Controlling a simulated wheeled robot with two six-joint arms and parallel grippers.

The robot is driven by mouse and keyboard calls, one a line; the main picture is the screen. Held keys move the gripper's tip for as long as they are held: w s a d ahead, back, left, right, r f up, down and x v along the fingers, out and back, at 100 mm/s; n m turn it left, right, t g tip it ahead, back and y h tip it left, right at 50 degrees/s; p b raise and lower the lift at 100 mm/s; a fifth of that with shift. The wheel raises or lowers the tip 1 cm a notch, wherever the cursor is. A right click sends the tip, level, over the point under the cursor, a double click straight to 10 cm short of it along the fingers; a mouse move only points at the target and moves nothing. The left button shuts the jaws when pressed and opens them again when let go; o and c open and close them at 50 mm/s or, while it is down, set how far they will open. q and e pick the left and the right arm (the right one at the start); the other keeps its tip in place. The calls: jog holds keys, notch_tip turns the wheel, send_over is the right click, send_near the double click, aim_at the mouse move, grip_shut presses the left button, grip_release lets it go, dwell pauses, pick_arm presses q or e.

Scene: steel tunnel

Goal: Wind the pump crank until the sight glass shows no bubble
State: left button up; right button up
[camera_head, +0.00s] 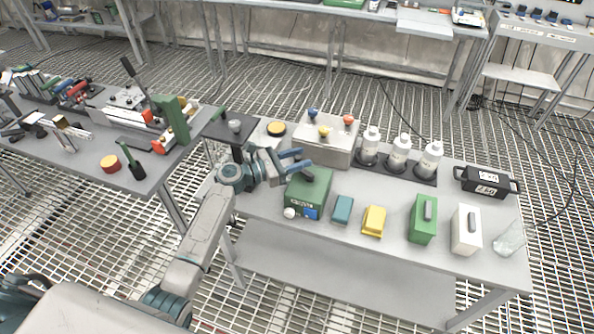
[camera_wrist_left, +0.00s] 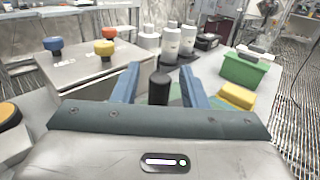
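The pump seems to be the green box (camera_head: 308,190) on the right-hand table, with a white round part (camera_head: 289,213) and a small blue panel (camera_head: 310,213) on its front. I cannot tell which part is the sight glass or see any bubble. My left gripper (camera_head: 303,158) is at the box's back left edge. In the left wrist view, a black upright handle (camera_wrist_left: 159,88), likely the crank grip, stands between the open blue fingers, with a gap on each side. The crank arm is hidden. My right gripper is out of view.
A grey box with coloured knobs (camera_head: 325,143) stands behind the gripper, with white bottles (camera_head: 398,152) to its right. A teal block (camera_head: 342,209), yellow block (camera_head: 374,220) and green case (camera_head: 422,219) stand right of the pump. A tool-covered table (camera_head: 80,160) is at left.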

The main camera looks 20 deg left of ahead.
pick_arm(q)
notch_tip(320, 180, up, 3)
jog(key=shift+f+b, duration=0.2)
jog(key=shift+b, duration=0.25)
jog(key=s+d+r+b, duration=0.1)
jog(key=s+d, duration=0.1)
jog(key=s, duration=0.5)
jog(key=s+d+r+b, duration=0.1)
jog(key=s+d, duration=0.1)
jog(key=s, duration=0.6)
jog(key=shift+s+d, duration=0.15)
jog(key=shift+s, duration=0.05)
